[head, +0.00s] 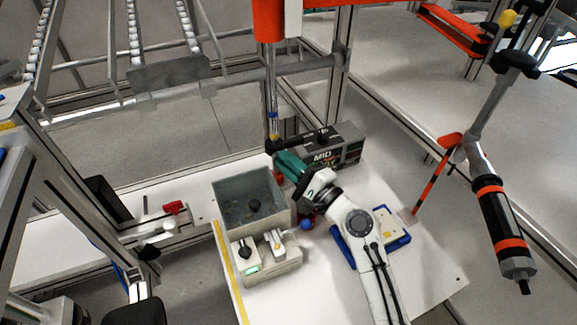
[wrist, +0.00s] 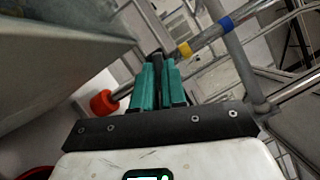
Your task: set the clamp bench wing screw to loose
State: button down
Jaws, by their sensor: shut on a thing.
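My gripper (wrist: 161,66) has teal fingers shut on a narrow black part (wrist: 157,72), beside a metal rod (wrist: 206,36) with yellow and blue bands and an orange-red end. In the head view the gripper (head: 279,152) is at the lower end of this hanging rod (head: 272,98); the fingertips are partly hidden. I cannot tell whether the black part is the wing screw. A red winged piece (head: 173,207) sits on a metal fixture (head: 160,226) on the left bench, well apart from my gripper. Its setting is too small to read.
A grey open bin (head: 228,188) with a dark item stands left of my arm. A box with switches (head: 268,264) is in front of it. A dark box marked MID (head: 335,150) stands behind my gripper. A blue-edged tray (head: 398,232) lies beside my arm. The white tabletop (head: 425,275) is clear at right.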

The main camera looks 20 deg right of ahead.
jog(key=shift+a+f+m+t+b, duration=0.1)
jog(key=shift+m+t+b, duration=0.4)
jog(key=shift+m, duration=0.9)
jog(key=shift+m+h, duration=0.3)
jog(key=c, duration=1.2)
grip_release()
jog(key=b+v, duration=0.1)
jog(key=v, duration=0.2)
jog(key=b+v, duration=0.1)
jog(key=v, duration=0.5)
jog(key=shift+s+f+b, duration=0.3)
jog(key=shift+f+b, duration=0.05)
jog(key=shift+b, duration=0.05)
jog(key=shift+s+d, duration=0.2)
jog(key=shift+s, duration=0.25)
jog(key=shift+o, duration=0.2)
